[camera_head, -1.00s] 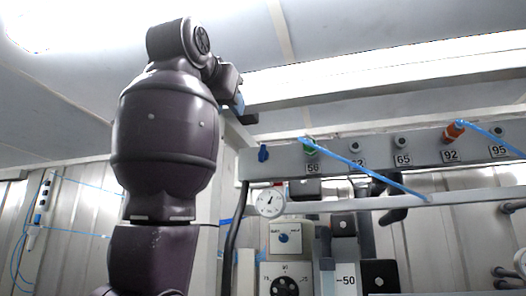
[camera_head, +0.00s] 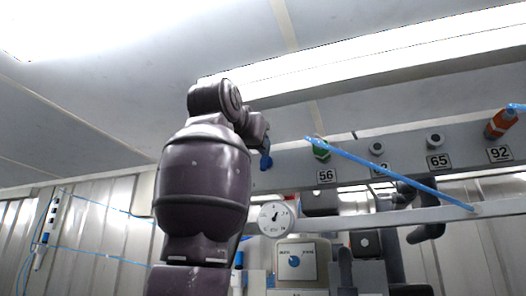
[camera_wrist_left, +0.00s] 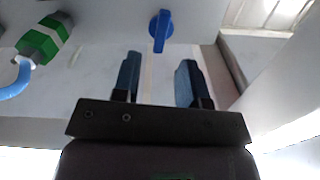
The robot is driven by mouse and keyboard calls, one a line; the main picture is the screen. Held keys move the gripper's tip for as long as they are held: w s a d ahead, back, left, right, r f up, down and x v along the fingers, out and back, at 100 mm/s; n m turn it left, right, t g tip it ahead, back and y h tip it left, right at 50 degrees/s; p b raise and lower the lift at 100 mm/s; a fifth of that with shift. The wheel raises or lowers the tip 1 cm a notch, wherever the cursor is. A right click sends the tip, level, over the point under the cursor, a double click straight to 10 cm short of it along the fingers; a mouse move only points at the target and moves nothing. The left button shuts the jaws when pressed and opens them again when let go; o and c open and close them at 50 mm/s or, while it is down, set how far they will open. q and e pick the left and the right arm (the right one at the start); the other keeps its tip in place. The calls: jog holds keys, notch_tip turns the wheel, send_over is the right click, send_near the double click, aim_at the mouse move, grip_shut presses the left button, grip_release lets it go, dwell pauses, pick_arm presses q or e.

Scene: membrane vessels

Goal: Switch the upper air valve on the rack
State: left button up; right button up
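The upper air valve is a small blue knob (camera_head: 265,162) on the grey rack panel (camera_head: 292,172), left of the green fitting over label 56. In the left wrist view the blue knob (camera_wrist_left: 160,30) lies just beyond the fingertips, roughly centred between them and apart from both. My left gripper (camera_wrist_left: 158,64) is open and empty, with blue-grey fingers. In the head view my left gripper (camera_head: 260,138) is close to the knob and partly hidden behind my arm. My right gripper is in neither view.
A green fitting (camera_head: 320,150) with a blue hose (camera_head: 395,176) is right of the knob; it also shows in the left wrist view (camera_wrist_left: 43,40). A round gauge (camera_head: 275,218) hangs below. An orange fitting (camera_head: 500,124) is at the right. A bright lamp (camera_head: 400,66) runs overhead.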

aim_at(265, 161)
pick_arm(q)
jog(key=p+x, duration=0.1)
jog(key=x, duration=0.4)
jog(key=shift+w+d+p, duration=0.1)
jog(key=shift+w+p, duration=0.15)
jog(key=shift+p, duration=0.15)
grip_shut()
